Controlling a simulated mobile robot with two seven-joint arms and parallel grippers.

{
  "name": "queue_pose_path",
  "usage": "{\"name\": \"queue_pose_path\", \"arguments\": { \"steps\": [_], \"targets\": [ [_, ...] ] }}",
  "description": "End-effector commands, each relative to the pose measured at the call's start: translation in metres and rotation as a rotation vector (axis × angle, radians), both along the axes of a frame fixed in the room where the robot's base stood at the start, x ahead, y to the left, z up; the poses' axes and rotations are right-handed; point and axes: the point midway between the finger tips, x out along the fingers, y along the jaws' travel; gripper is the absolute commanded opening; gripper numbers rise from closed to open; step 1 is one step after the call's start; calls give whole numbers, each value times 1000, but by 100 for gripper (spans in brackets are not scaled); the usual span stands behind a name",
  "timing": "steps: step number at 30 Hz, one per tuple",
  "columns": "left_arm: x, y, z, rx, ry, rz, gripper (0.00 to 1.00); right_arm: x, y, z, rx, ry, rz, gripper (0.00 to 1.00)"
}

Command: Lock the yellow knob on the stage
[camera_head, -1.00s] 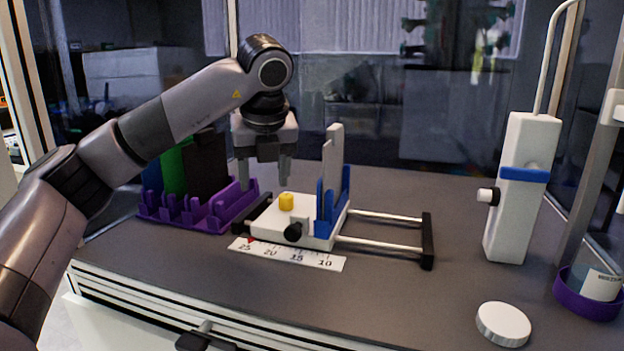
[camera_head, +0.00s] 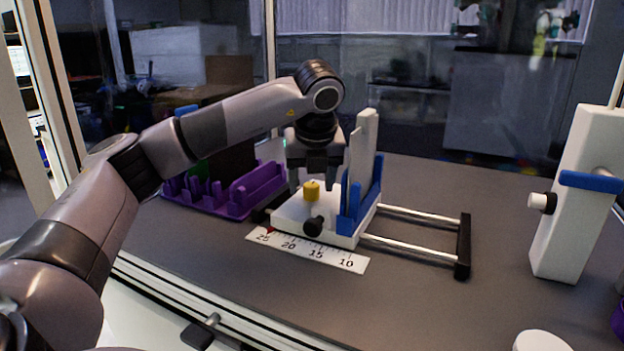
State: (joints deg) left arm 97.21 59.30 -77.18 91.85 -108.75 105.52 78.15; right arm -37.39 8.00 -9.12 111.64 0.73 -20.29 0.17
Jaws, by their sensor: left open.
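The yellow knob (camera_head: 312,190) stands upright on the white stage block (camera_head: 291,212). The stage sits on two metal rails, with a black knob (camera_head: 313,226) on its front face and a blue holder (camera_head: 352,212) with a pale upright plate (camera_head: 362,150) at its right. My left gripper (camera_head: 313,181) points down with its fingers open. In the picture the yellow knob shows between the two fingers, at about fingertip height. I cannot tell whether a finger touches it. My right gripper is not in view.
A ruler strip (camera_head: 318,254) lies in front of the stage. A purple rack (camera_head: 235,194) stands to the left. A white upright device (camera_head: 571,225) with a blue band stands at right. A white round lid (camera_head: 541,343) is at the bottom edge.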

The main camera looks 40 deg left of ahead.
Motion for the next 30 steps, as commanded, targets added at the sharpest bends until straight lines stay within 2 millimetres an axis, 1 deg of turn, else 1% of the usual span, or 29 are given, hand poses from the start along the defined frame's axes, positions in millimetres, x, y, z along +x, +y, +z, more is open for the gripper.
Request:
{"name": "queue_pose_path", "arguments": {
  "steps": [7, 8, 9, 11, 12, 13, 23, 30],
  "targets": [
    [0, 1, -2, 0, 0, 0, 59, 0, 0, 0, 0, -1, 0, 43],
    [0, 1, -2, 0, 0, 0, 56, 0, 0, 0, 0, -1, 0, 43],
    [0, 1, -2, 0, 0, 0, 43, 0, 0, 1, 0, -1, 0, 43],
    [0, 0, -2, 0, 0, 0, 23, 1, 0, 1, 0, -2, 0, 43],
    [0, 0, -2, 0, 0, -1, 10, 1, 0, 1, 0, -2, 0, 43],
    [0, 1, -2, 0, 0, 0, 3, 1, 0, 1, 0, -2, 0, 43],
    [0, 1, -2, 1, 1, -32, 3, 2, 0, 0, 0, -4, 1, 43],
    [0, 2, -3, 0, -1, -160, 3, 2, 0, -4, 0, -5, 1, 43]
  ]
}}
